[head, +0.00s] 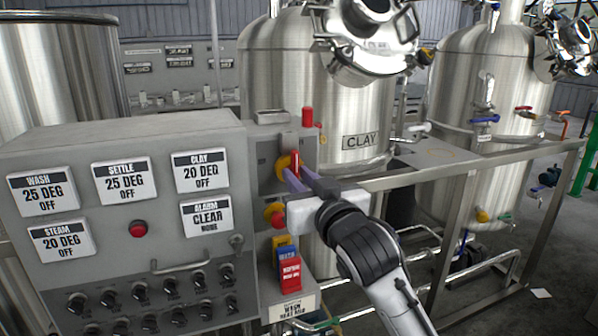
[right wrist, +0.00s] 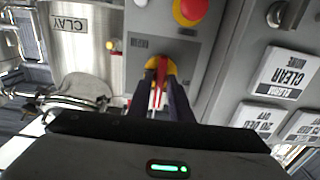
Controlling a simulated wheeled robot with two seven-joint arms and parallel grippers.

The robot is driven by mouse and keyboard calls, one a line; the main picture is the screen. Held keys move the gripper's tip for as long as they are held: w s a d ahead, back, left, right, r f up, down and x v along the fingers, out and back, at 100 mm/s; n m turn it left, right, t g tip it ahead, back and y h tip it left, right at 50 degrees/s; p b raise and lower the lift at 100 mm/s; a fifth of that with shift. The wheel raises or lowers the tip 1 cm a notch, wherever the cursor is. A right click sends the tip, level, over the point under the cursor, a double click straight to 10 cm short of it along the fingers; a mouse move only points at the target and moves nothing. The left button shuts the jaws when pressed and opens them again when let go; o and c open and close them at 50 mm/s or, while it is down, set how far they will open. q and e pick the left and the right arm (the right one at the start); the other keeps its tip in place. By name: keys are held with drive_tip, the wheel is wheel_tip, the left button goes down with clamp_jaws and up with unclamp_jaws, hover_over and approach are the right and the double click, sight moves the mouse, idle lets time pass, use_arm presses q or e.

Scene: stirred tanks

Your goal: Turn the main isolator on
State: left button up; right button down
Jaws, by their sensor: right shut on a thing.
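The main isolator is a red handle (head: 295,162) on a yellow disc (head: 283,166), on the narrow grey panel right of the big control cabinet. The handle looks about upright. My right gripper (head: 294,180) reaches in from the lower right and is shut on the red handle. In the right wrist view the red handle (right wrist: 160,78) stands between the two dark fingers (right wrist: 160,84), with the yellow disc (right wrist: 175,66) behind. The fingers hide part of the handle and disc. My left gripper is not in view.
Below the isolator is a red emergency button (head: 274,213) on yellow, close to my right gripper. Blue and red tags (head: 290,272) hang lower. The control cabinet (head: 130,165) with labels and knobs stands left. A steel rail (head: 470,165) and the CLAY tank (head: 345,100) are behind.

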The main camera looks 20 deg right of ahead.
drive_tip(key=c, duration=1.8)
unclamp_jaws()
drive_tip(key=shift+s, duration=0.1)
drive_tip(key=s+b, duration=0.1)
drive_tip(key=s, duration=0.9)
drive_tip(key=shift+s+d, duration=0.1)
drive_tip(key=shift+d, duration=0.05)
